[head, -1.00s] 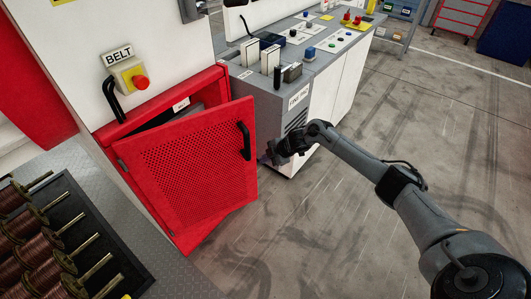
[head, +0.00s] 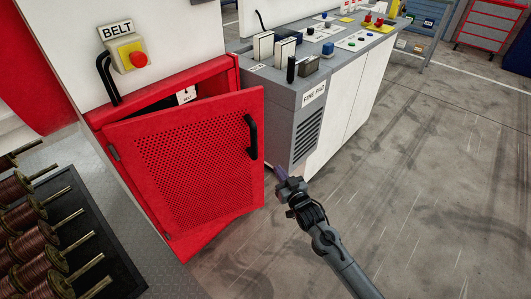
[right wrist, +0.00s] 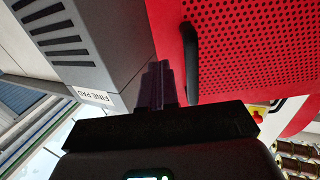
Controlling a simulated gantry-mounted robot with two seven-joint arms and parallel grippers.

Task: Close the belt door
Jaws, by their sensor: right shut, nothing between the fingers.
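The red belt door (head: 185,170) is a perforated panel on a red cabinet (head: 160,95) under the BELT sign. It stands partly open, with a dark gap along its top. Its black handle (head: 251,137) is near the free edge. My right gripper (head: 282,174) is shut and empty, to the right of the door's free edge and below the handle in the head view. In the right wrist view the shut fingers (right wrist: 154,86) point along the door's edge, beside the handle (right wrist: 190,60). Whether they touch the door I cannot tell. My left gripper is not in view.
A grey and white FINE PAD bench (head: 320,105) stands just right of the door. A yellow box with a red button (head: 138,58) is above the cabinet. A rack of copper spools (head: 45,255) is at the lower left. The floor (head: 420,180) at the right is clear.

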